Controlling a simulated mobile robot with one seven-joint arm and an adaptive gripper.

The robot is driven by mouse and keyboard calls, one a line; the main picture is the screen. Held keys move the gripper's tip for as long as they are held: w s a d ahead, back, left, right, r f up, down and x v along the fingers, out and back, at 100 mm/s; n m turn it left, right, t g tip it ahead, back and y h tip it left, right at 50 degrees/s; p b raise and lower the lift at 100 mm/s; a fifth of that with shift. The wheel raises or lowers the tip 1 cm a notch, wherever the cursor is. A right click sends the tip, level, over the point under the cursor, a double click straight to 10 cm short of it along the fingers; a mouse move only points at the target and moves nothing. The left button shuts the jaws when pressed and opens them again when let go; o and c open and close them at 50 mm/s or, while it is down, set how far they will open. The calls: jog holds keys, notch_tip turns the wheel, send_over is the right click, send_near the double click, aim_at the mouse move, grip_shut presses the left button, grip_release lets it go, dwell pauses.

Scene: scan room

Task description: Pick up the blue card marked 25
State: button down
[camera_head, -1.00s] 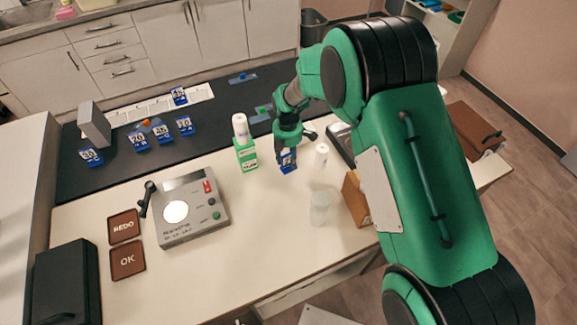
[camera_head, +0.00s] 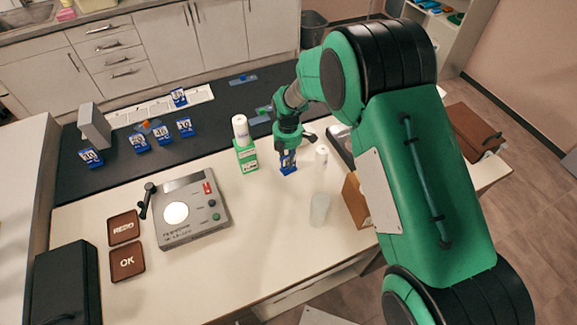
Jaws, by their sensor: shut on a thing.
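My gripper (camera_head: 288,152) points down at the middle right of the table, its jaws shut on a blue card (camera_head: 288,168). The fingers cover much of this card, so its number cannot be read. The card is upright, at or just above the table top. Other blue number cards stand on the dark mat: one at far left (camera_head: 91,158), a pair at mid left (camera_head: 139,142) and (camera_head: 163,135), one to their right (camera_head: 185,127), and one farther back (camera_head: 179,97). Their numbers are too small to read surely.
A white cup (camera_head: 321,155), a clear cup (camera_head: 320,207) and a brown block (camera_head: 353,200) are to the right. A grey device (camera_head: 190,212) and brown REDO (camera_head: 124,227) and OK (camera_head: 127,262) tiles are front left.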

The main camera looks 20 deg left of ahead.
jog(key=shift+r, duration=0.2)
jog(key=shift+r, duration=0.5)
notch_tip(320, 180, up, 2)
jog(key=shift+r+p, duration=0.15)
jog(key=shift+p, duration=0.25)
jog(key=s+d+r+p, duration=0.1)
jog(key=s+d, duration=0.8)
jog(key=s, duration=0.4)
jog(key=shift+d+r, duration=0.15)
jog(key=shift+d, duration=0.05)
jog(key=shift+w+r, duration=0.1)
jog(key=shift+w, duration=0.05)
